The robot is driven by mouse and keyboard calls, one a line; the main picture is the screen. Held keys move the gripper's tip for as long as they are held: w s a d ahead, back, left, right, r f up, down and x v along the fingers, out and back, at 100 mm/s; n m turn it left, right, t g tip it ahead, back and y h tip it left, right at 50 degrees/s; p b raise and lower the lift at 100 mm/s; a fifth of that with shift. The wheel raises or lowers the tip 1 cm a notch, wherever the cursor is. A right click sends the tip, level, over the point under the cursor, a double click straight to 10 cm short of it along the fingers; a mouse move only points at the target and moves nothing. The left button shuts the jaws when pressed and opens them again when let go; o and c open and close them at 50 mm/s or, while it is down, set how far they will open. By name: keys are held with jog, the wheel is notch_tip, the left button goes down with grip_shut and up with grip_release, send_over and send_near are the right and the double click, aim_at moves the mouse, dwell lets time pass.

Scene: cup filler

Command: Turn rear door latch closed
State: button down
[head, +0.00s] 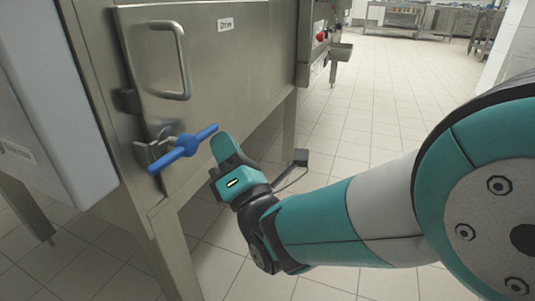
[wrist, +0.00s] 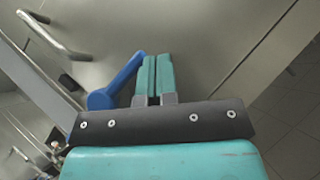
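The rear door latch is a blue two-armed handle (head: 187,146) on a metal bracket at the door's lower left corner. It slants from lower left to upper right. The steel door (head: 235,75) appears flush with its frame. My gripper (head: 224,144) is just right of the latch's upper right arm. In the wrist view, my gripper's teal fingers (wrist: 154,72) stand side by side with only a thin line between them, holding nothing. The blue latch (wrist: 122,80) lies left of the fingers, its arm tip close to the left finger. I cannot tell if they touch.
A bar handle (head: 182,62) is fixed to the door above the latch, and it also shows in the wrist view (wrist: 55,38). A pale cabinet (head: 45,100) stands at the left. A machine leg (head: 172,250) is below the latch. Open tiled floor (head: 375,110) lies to the right.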

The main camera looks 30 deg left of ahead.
jog(key=shift+w+r, duration=0.2)
jog(key=shift+r, duration=0.15)
dwell(0.5)
jog(key=w+d+f, duration=0.1)
jog(key=d+f, duration=0.6)
jog(key=f, duration=0.4)
jog(key=shift+w+p, duration=0.15)
jog(key=shift+p, duration=0.3)
jog(key=shift+f, duration=0.1)
